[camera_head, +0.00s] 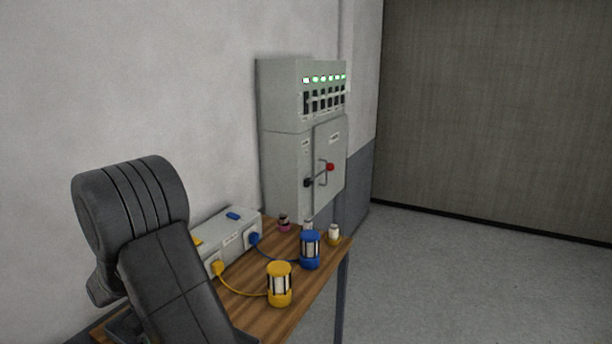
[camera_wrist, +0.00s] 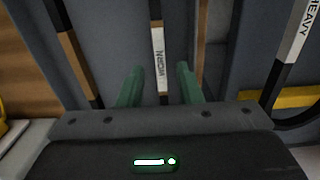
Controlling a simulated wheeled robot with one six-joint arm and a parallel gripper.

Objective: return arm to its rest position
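My arm (camera_head: 150,250) stands folded at the lower left of the head view, in front of the wooden table. Its gripper is not visible there. In the wrist view my gripper (camera_wrist: 158,73) has two green fingers held apart. A rod with a white lettered section (camera_wrist: 158,50) shows in the gap between them and appears to lie beyond the fingertips. I see nothing clamped in the fingers.
The wooden table (camera_head: 262,311) carries a yellow coil unit (camera_head: 279,285), a blue one (camera_head: 310,250), small jars and a grey box (camera_head: 226,239). A grey cabinet (camera_head: 290,165) stands behind. Bare floor (camera_head: 450,285) lies right. Black-and-white bars (camera_wrist: 291,50) show close in the wrist view.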

